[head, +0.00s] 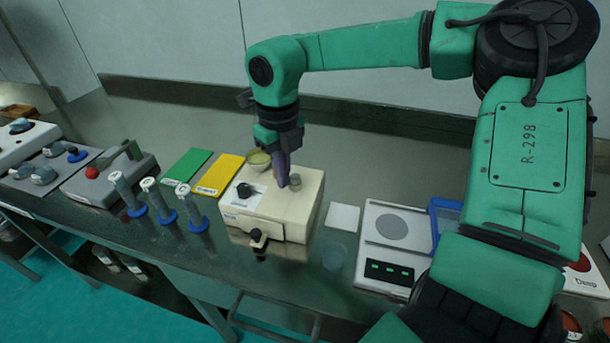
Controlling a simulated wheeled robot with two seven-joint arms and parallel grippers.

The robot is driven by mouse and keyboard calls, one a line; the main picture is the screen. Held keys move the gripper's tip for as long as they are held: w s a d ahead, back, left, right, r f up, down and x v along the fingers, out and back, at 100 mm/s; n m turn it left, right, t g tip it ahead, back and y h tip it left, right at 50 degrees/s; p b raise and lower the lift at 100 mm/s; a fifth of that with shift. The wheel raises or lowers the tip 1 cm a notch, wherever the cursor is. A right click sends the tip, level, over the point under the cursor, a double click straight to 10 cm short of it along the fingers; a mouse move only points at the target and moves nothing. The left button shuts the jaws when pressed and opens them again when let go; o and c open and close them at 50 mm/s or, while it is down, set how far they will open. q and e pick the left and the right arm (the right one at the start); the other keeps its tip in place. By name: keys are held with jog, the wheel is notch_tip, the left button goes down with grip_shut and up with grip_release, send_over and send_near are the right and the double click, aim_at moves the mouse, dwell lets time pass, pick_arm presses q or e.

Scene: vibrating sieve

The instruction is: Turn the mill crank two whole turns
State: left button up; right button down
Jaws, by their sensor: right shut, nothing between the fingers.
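The mill appears to be the cream box (300,213) on the steel bench, with a black knob (244,190) on its top and a black handle (257,238) on its front. A short grey-green peg (295,181) stands on its top. I cannot tell for sure which part is the crank. My right gripper (283,183) points down over the box top, its purple fingers shut and empty, close beside the peg. Whether they touch the peg is unclear. The fingers hide part of the box top. My left gripper is not in view.
A small bowl (259,160) stands behind the box. Green (187,166) and yellow (217,174) cards and several blue-collared cylinders (158,200) are to the left. A white pad (343,217) and a scale (390,228) are to the right. My right arm spans the right side.

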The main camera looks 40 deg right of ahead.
jog(key=shift+w, duration=0.95)
jog(key=shift+w+d+p, duration=0.15)
jog(key=shift+w+d, duration=0.15)
jog(key=shift+d, duration=0.3)
jog(key=shift+w+d+p, duration=0.15)
jog(key=shift+w+d, duration=0.15)
jog(key=shift+d, duration=0.35)
jog(key=shift+w+d+p, duration=0.15)
jog(key=shift+w+d, duration=0.15)
jog(key=shift+d, duration=0.3)
jog(key=shift+s+d, duration=1.5)
jog(key=shift+s, duration=0.1)
